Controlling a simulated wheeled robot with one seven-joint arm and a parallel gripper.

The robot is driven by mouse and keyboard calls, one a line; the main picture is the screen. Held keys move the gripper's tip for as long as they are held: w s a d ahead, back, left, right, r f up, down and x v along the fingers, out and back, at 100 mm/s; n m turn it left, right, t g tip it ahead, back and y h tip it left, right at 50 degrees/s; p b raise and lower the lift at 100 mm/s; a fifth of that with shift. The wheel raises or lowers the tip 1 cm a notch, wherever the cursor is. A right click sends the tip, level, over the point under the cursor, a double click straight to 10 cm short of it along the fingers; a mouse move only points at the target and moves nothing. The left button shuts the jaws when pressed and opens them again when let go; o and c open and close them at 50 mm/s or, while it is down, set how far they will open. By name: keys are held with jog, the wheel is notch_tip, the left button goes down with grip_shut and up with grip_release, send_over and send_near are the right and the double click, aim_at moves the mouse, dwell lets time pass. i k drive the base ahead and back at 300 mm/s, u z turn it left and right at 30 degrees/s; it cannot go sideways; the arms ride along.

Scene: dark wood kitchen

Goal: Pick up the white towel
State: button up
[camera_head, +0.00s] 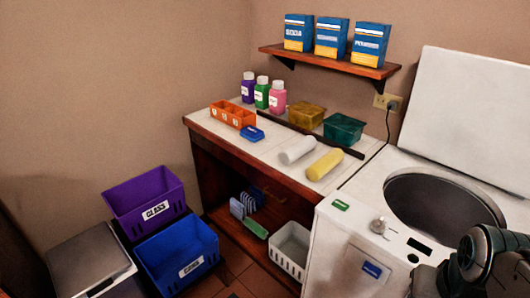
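A white rolled towel (297,150) lies on the tiled counter, left of a yellow rolled towel (325,165). The two rolls lie close side by side. A part of my arm shows at the lower right, in front of the white washing machine. My gripper's fingers cannot be made out, and nothing of mine touches the white towel.
The counter (215,125) also holds an orange divided tray (233,115), a blue item (253,133), several bottles and two baskets (343,129) behind a dark bar. The washing machine (345,222) with its raised lid (465,110) stands at right. Bins stand lower left.

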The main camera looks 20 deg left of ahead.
aim_at(288, 156)
jog(key=u, duration=0.65)
jog(key=k, duration=0.9)
jog(key=u, duration=0.15)
jog(key=i, duration=0.8)
jog(key=u, duration=1.2)
jog(key=i, duration=1.7)
jog(key=z, duration=2.35)
